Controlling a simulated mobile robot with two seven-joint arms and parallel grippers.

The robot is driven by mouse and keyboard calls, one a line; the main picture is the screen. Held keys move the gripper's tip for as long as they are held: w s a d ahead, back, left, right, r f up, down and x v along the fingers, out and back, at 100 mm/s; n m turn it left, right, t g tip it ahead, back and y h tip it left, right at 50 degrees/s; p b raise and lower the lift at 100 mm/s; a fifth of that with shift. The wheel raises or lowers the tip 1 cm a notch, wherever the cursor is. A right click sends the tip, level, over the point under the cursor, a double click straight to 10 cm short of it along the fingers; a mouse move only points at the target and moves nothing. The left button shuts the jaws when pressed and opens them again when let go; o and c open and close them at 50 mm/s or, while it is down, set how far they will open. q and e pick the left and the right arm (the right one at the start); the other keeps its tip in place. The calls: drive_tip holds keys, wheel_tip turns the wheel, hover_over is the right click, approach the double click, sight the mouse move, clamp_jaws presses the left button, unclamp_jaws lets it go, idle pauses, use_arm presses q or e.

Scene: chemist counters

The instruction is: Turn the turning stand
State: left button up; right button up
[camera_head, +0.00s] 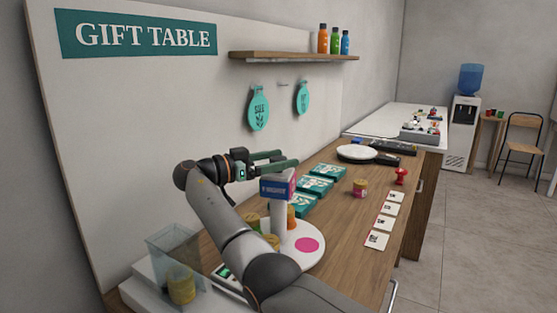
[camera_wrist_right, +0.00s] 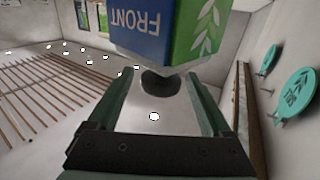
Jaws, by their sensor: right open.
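The turning stand is a white round plate (camera_head: 316,232) with a magenta dot, a white post (camera_head: 278,218) and a sign block (camera_head: 272,188) with blue and pink faces on top. In the right wrist view the block (camera_wrist_right: 178,32) shows a blue face reading FRONT upside down and a green leaf face, at the far end between the fingers. Contact cannot be told. My left gripper is out of view.
A clear bin (camera_head: 165,253) stands at left. A shelf (camera_head: 290,56) and teal tags (camera_head: 259,109) are on the wall panel behind.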

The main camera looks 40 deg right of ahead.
drive_tip(key=v, duration=0.5)
drive_tip(key=shift+w+a, duration=0.15)
drive_tip(key=shift+a, duration=0.15)
drive_tip(key=shift+v, duration=0.9)
